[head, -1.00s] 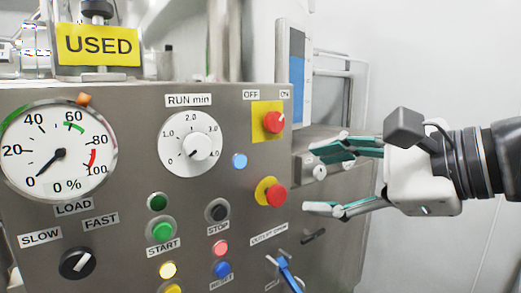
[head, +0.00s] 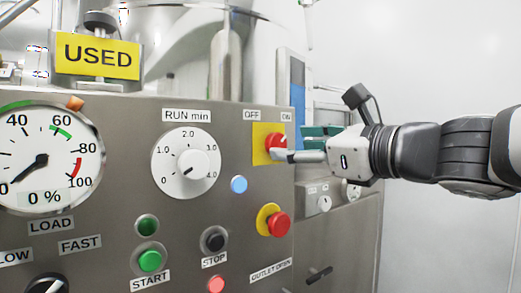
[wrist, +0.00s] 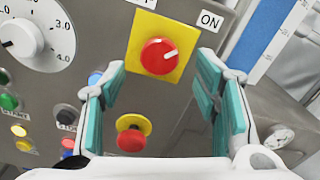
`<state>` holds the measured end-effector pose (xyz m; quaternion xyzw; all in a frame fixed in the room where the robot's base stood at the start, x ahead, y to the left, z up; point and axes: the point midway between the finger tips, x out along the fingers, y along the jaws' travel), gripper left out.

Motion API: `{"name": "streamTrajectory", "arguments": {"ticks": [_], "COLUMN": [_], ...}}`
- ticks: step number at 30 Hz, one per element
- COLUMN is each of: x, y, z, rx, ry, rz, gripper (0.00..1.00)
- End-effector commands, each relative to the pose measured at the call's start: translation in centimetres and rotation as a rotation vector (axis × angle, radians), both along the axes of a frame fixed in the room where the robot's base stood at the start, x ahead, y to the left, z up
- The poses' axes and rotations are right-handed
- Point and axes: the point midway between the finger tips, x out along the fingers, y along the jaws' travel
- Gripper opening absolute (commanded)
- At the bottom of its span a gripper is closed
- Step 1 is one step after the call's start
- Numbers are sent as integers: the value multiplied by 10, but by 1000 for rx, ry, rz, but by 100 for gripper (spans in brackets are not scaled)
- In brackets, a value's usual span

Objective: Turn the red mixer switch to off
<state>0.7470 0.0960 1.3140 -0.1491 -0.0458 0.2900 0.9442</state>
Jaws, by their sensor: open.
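The red mixer switch (head: 275,142) is a round red knob on a yellow square plate (head: 259,157), at the upper right of the steel panel between the OFF and ON labels. In the wrist view the red knob (wrist: 158,58) has a white mark pointing up and right, toward the ON label (wrist: 211,20). My gripper (head: 293,144) is at the right of the switch, with its fingers reaching toward it. In the wrist view my open fingers (wrist: 160,75) stand on either side of the knob. Contact cannot be told.
A red mushroom button on a yellow ring (head: 273,221) sits below the switch. The RUN min dial (head: 186,164) and a blue light (head: 239,184) are to the left. A load gauge (head: 45,160) is far left. Free room lies to the right.

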Motion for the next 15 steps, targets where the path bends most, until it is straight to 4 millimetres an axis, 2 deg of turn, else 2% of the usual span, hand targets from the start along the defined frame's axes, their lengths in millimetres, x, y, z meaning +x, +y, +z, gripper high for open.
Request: {"name": "streamTrajectory", "arguments": {"ticks": [6, 15], "x": [25, 33], "y": [17, 23], "z": [-1, 0], "rx": [0, -2], "ry": [0, -1], "rz": [1, 0], "gripper": [56, 56]}}
